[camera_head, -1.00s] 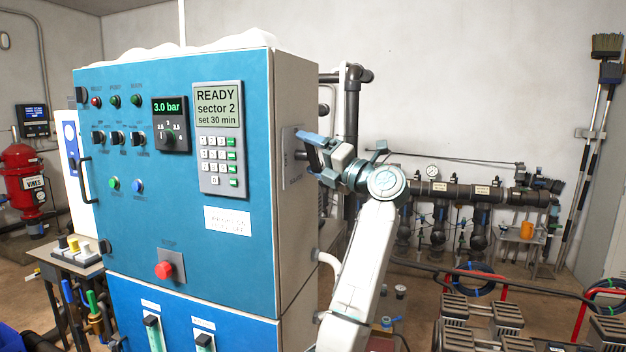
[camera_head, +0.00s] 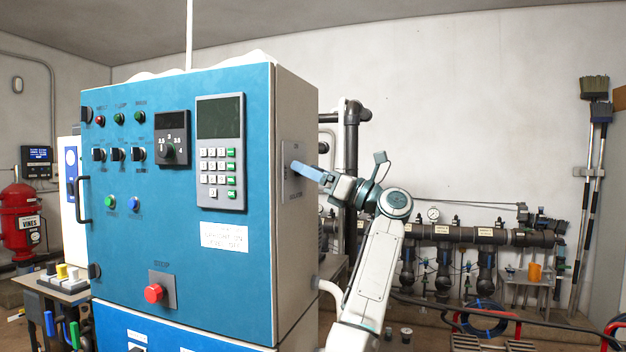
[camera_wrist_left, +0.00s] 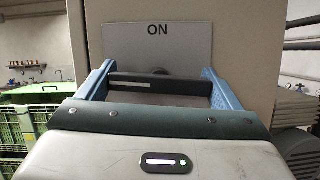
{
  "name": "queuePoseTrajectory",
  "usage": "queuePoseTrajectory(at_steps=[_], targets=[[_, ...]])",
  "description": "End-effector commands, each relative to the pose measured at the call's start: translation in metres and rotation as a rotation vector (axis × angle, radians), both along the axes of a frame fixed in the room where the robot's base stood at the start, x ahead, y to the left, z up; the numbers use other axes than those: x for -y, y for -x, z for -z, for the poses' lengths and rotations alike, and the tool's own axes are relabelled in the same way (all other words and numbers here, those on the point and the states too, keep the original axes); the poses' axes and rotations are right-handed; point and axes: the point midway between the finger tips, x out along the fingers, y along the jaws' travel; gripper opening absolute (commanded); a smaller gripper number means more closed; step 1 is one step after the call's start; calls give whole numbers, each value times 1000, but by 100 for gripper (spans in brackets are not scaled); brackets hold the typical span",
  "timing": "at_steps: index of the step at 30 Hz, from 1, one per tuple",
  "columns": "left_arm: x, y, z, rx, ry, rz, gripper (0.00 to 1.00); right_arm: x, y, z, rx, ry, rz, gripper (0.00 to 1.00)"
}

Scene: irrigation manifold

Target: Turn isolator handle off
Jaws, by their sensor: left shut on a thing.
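The isolator plate (camera_head: 291,153) is on the right side wall of the blue control cabinet (camera_head: 240,290). My left gripper (camera_head: 308,172) is at this plate, its blue fingers pointing at the wall. In the left wrist view, the plate (camera_wrist_left: 190,45) reads "ON" at its top. The black isolator handle (camera_wrist_left: 160,86), with a white stripe at its left end, lies level across the view between the two fingers of the left gripper (camera_wrist_left: 160,78), which is shut on it. The head view hides most of the handle behind the fingers. My right gripper is in neither view.
Dark pipework (camera_head: 465,233) runs along the back wall. A green crate (camera_wrist_left: 30,105) stands at the left in the wrist view.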

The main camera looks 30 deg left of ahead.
Motion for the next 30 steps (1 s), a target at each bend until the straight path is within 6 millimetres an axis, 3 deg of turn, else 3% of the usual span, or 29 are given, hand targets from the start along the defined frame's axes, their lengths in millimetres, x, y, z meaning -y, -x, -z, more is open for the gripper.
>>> queuePoseTrajectory(at_steps=[9, 24, 25, 27, 30], targets=[[0, -1, 3, 100, -21, -1, 64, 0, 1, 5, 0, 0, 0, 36], [0, 0, 2, 117, -24, -1, 64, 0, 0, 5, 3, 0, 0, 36], [0, 0, 2, 117, -24, -1, 90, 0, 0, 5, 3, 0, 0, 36], [0, 0, 2, 116, -25, 0, 100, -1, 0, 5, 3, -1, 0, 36], [0, 0, 2, 116, -25, 0, 100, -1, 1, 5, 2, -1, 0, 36]])
